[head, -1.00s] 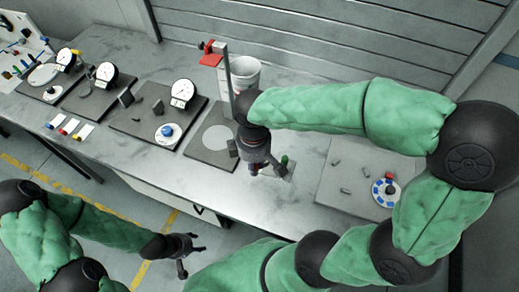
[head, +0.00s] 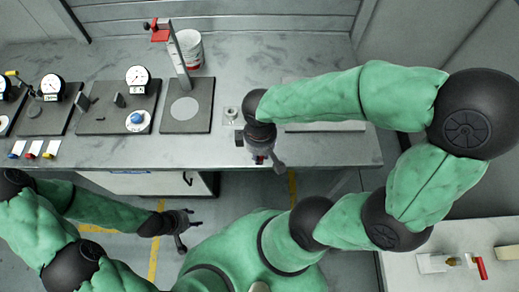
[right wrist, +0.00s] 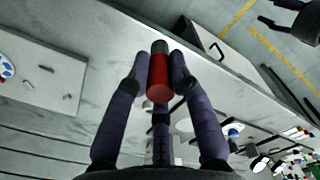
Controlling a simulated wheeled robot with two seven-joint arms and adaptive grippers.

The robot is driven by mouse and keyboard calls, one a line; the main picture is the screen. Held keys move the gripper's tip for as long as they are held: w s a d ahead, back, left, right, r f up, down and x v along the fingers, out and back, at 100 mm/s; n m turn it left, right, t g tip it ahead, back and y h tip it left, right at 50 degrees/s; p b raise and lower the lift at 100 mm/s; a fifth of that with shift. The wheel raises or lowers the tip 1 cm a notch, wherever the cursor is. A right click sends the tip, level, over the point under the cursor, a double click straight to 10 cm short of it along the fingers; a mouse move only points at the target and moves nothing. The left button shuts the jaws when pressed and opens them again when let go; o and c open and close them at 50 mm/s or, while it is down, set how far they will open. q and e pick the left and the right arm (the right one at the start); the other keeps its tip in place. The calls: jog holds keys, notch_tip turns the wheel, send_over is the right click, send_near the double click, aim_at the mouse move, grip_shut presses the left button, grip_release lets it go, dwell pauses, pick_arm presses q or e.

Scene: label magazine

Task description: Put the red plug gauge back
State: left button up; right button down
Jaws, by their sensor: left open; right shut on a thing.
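The red plug gauge (right wrist: 158,78) is a red cylinder with a dark grey end, held between the fingers of my right gripper (right wrist: 160,62) in the right wrist view. In the head view my right gripper (head: 262,158) hangs over the front edge of the grey bench (head: 330,150), and only a small red bit of the gauge (head: 259,160) shows. My left gripper (head: 188,229) is open and empty in front of the bench, over the floor. I cannot make out a place for the gauge in these frames.
A stand with a red arm (head: 178,58), a white bucket (head: 189,50) and a dial gauge (head: 138,78) stand on the bench. A small metal ring (head: 231,114) is just left of my right gripper. Coloured tags (head: 34,150) lie front left. Another table (head: 430,235) is at lower right.

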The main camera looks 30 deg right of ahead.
jog(key=w+d+f, duration=0.1)
jog(key=w+f, duration=0.2)
jog(key=w, duration=0.1)
jog(key=w+d+f+b, duration=0.1)
jog(key=w+d+f, duration=0.1)
jog(key=w+f, duration=0.2)
jog(key=w+d+f+b, duration=0.1)
jog(key=w+d+f, duration=0.1)
jog(key=w, duration=0.3)
jog(key=shift+d+f, duration=0.25)
jog(key=shift+f, duration=0.45)
jog(key=shift+f+b, duration=0.45)
jog(key=shift+f, duration=0.95)
jog(key=shift+s, duration=0.1)
jog(key=shift+f, duration=0.15)
jog(key=c, duration=1.1)
grip_release()
